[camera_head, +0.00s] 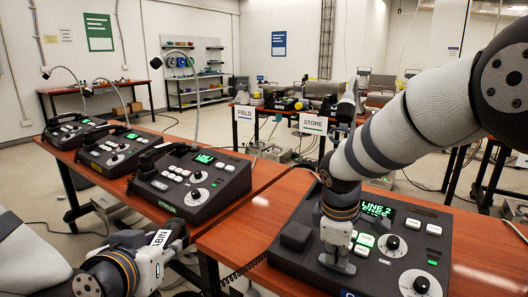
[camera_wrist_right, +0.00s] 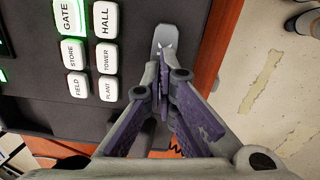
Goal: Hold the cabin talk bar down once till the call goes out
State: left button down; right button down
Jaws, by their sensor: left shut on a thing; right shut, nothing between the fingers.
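The near desk phone console (camera_head: 375,275) has a lit green screen (camera_head: 377,210) reading "LINE 2", with more text partly hidden. My right gripper (camera_head: 338,258) is shut and empty, pointing down over the left part of this console. In the right wrist view its closed fingertips (camera_wrist_right: 163,50) are at a grey bar (camera_wrist_right: 168,28) near the console edge; whether they press it is unclear. The GATE key (camera_wrist_right: 70,17) has a green glow at its edge. My left gripper (camera_head: 172,250) is shut on a dark handset (camera_head: 177,228) with a white tag that seems to read CABIN.
Several similar consoles stand on the left table, the nearest (camera_head: 190,185) with a green screen. FIELD (camera_head: 244,113) and STORE (camera_head: 313,124) signs hang behind. Keys STORE (camera_wrist_right: 74,55) and TOWER (camera_wrist_right: 107,59) lie beside the bar.

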aim_at(332, 276)
pick_arm(q)
jog(key=shift+r, duration=0.5)
pick_arm(e)
jog(key=shift+r, duration=0.45)
pick_arm(q)
jog(key=shift+f, duration=0.1)
pick_arm(e)
jog(key=shift+s+f, duration=0.1)
